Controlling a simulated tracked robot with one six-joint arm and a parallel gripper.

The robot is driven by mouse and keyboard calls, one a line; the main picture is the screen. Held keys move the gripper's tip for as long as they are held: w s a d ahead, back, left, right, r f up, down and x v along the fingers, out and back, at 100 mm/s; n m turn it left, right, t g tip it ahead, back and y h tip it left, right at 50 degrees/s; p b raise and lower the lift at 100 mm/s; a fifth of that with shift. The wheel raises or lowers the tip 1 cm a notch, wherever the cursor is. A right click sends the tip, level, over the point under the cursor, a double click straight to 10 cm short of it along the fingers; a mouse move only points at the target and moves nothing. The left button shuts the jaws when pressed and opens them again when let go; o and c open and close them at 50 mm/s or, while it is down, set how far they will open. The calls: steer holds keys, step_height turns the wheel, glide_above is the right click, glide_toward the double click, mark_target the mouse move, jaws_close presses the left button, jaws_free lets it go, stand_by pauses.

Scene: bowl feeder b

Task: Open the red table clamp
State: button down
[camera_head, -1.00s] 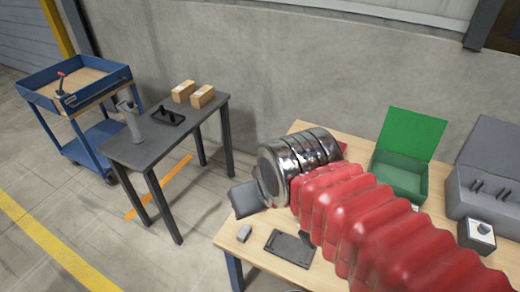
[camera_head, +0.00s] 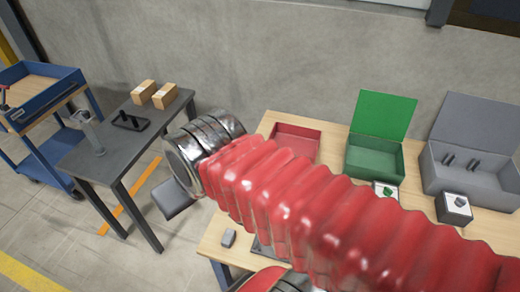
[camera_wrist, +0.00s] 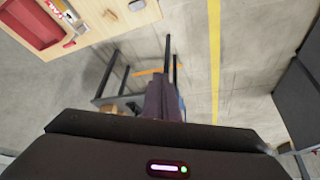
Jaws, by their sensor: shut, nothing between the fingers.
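I cannot make out a red table clamp for certain. A small red-handled piece (camera_head: 4,98) shows at the left edge of the head view, on the blue trolley, cut off by the frame. In the wrist view a small red piece (camera_wrist: 69,43) lies at the edge of the wooden table, too small to identify. My gripper (camera_wrist: 163,102) is shut and empty, pointing over open floor in the wrist view. In the head view its dark end (camera_head: 176,199) hangs below the metal wrist, between the two tables. My red-sleeved arm hides much of the wooden table.
The wooden table (camera_head: 215,244) carries a red tray (camera_head: 297,140), a green open box (camera_head: 376,155), a grey open case (camera_head: 465,165) and a small grey block (camera_head: 229,238). A dark table (camera_head: 78,160) holds two cartons and a black stand. The blue trolley (camera_head: 50,95) stands far left.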

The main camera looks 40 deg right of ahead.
steer(key=shift+w, duration=0.1)
steer(key=w+d+f+m+g+y, duration=0.1)
steer(key=w+d+f+m, duration=0.2)
steer(key=w+d+m, duration=0.55)
steer(key=w+d+f+m+g+y, duration=0.1)
steer(key=w+d+f+m, duration=0.2)
steer(key=w+d+m, duration=0.55)
steer(key=s+d+f+m, duration=0.2)
steer(key=d+f+m, duration=0.2)
steer(key=d, duration=0.5)
steer(key=s+d+f+m+t, duration=0.1)
steer(key=d+f+m, duration=0.4)
steer(key=d, duration=0.5)
steer(key=s+d+f+m+t+y, duration=0.1)
steer(key=s+d+f+m, duration=0.2)
steer(key=d+f, duration=0.3)
steer(key=d+m, duration=0.1)
steer(key=d, duration=0.3)
steer(key=shift+d+f+m, duration=0.15)
steer(key=shift+d+m, duration=0.05)
steer(key=shift+m, duration=0.1)
steer(key=shift+w+f, duration=0.1)
